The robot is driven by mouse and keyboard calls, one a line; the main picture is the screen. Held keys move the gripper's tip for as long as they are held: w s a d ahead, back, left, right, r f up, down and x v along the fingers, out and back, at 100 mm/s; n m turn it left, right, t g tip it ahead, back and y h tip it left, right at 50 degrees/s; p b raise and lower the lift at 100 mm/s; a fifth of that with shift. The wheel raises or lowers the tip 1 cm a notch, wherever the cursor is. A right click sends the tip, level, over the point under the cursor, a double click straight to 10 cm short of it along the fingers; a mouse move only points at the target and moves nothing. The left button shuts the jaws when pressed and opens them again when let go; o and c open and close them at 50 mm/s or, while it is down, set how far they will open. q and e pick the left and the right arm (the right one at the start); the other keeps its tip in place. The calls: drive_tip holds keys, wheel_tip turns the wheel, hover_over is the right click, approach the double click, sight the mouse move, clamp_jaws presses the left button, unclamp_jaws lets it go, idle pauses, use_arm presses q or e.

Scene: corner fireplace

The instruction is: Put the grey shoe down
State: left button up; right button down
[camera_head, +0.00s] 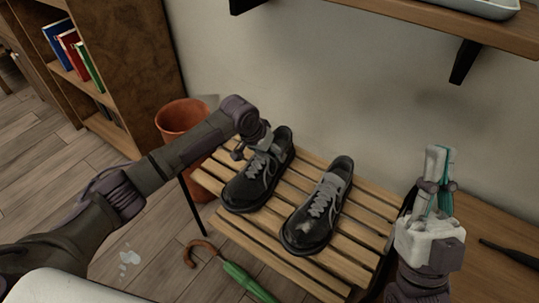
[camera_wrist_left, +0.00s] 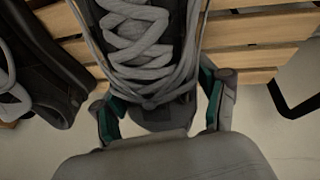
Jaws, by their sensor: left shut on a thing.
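Two dark shoes with grey laces are on a slatted wooden bench (camera_head: 240,222). The left shoe (camera_head: 246,191) is in my left gripper (camera_head: 257,146), which is shut on its upper near the ankle opening. In the left wrist view, the fingers of my left gripper (camera_wrist_left: 165,105) are on either side of this shoe's grey laces (camera_wrist_left: 138,40). The shoe lies along the slats' surface; I cannot tell if its whole sole touches. The other shoe (camera_head: 318,207) stands to its right, apart from it. My right gripper (camera_head: 440,187) is raised at the right; its finger gap is unclear.
A terracotta pot (camera_head: 184,118) stands behind the bench's left end. A green umbrella (camera_head: 240,280) with a brown handle is at the front. A bookshelf (camera_head: 125,65) is at the left. A wall shelf (camera_head: 450,22) hangs above. The bench's right end has bare slats.

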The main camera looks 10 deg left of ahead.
idle(0.3)
use_arm(q)
drive_tip(key=o, duration=1.5)
drive_tip(key=shift+f, duration=0.1)
